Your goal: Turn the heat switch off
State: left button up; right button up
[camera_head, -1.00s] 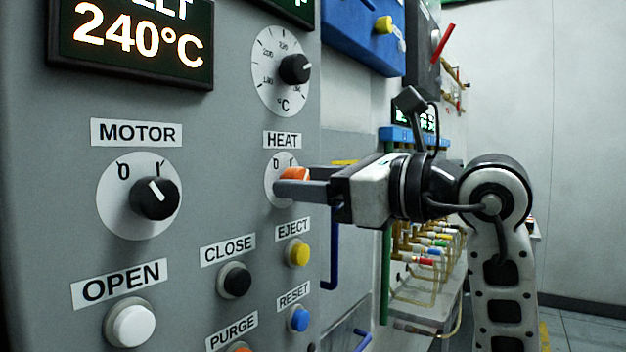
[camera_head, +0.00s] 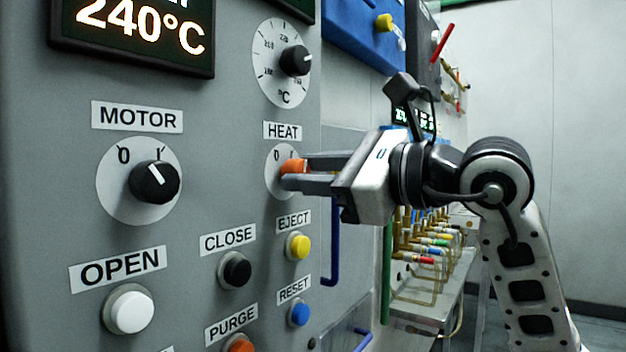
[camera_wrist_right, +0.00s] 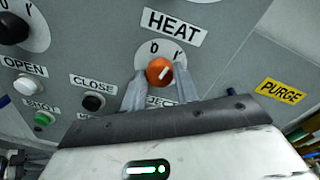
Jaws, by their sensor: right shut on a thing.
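The heat switch is an orange knob (camera_head: 292,168) on a white dial (camera_head: 276,185) marked 0 and I, under the HEAT label. In the right wrist view the orange knob (camera_wrist_right: 159,71) shows between the two fingers, with its white mark tilted up and right, toward the I side. My right gripper (camera_head: 296,172) comes in from the right and is shut on this knob, one finger on each side. Its fingers (camera_wrist_right: 160,88) also show in the wrist view. The fingers hide part of the knob and dial in the head view. My left gripper is not in view.
The yellow EJECT button (camera_head: 299,247) sits just below the gripper, with the blue RESET button (camera_head: 298,313) under it. The black temperature knob (camera_head: 295,61) is above. The MOTOR knob (camera_head: 154,182) is to the left. A blue handle (camera_head: 332,250) stands at the panel's right.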

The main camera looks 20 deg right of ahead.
pick_arm(q)
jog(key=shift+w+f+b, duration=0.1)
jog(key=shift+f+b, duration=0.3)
jog(key=shift+b, duration=0.65)
pick_arm(e)
jog(key=shift+n, duration=4.8)
jog(key=o, duration=1)
jog(key=shift+c, duration=0.2)
jog(key=shift+s, duration=0.1)
pick_arm(q)
jog(key=b, duration=0.1)
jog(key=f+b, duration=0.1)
jog(key=b, duration=0.1)
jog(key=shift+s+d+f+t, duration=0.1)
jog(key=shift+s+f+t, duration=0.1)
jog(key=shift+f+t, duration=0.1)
pick_arm(e)
jog(key=v, duration=1.6)
